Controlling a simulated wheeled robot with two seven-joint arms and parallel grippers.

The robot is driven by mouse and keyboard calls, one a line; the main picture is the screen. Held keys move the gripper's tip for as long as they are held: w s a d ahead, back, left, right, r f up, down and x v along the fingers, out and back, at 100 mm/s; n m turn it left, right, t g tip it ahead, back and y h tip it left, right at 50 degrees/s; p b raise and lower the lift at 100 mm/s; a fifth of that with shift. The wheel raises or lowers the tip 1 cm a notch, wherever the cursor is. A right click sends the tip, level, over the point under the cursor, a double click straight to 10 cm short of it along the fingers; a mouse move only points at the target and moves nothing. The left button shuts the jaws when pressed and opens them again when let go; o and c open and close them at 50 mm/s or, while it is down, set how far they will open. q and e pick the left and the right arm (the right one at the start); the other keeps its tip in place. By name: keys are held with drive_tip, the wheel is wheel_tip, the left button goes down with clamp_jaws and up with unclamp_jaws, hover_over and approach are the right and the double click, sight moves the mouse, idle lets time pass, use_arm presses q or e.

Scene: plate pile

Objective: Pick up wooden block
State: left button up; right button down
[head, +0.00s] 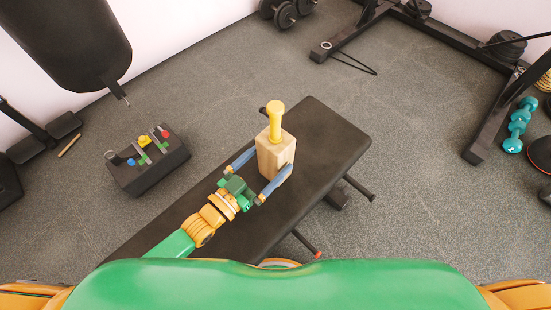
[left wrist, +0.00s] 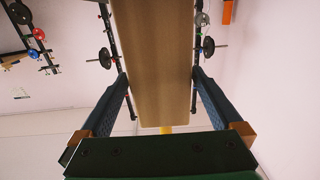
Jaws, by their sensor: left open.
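A wooden block (head: 268,158) stands upright on the black bench (head: 325,135). A yellow piece (head: 275,118) with a round top stands on the block. My left gripper (head: 265,172) reaches in from the lower left with its two blue fingers spread, one on each side of the block's lower part. In the left wrist view the block (left wrist: 152,60) fills the middle between the open fingers (left wrist: 158,85), with a gap visible on both sides near the tips. A bit of yellow shows below the block there. My right gripper is not in view.
A black box (head: 150,172) with coloured pieces on top stands on the floor left of the bench. A punching bag (head: 65,40) hangs at the upper left. Teal dumbbells (head: 518,125) and a rack stand at the right. The bench's far end is clear.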

sight(267, 154)
use_arm(q)
drive_tip(key=x, duration=0.2)
drive_tip(key=shift+w+d, duration=0.25)
drive_tip(key=shift+w, duration=0.05)
clamp_jaws()
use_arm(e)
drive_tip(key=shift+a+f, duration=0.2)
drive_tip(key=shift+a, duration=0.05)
use_arm(q)
drive_tip(key=shift+r, duration=0.15)
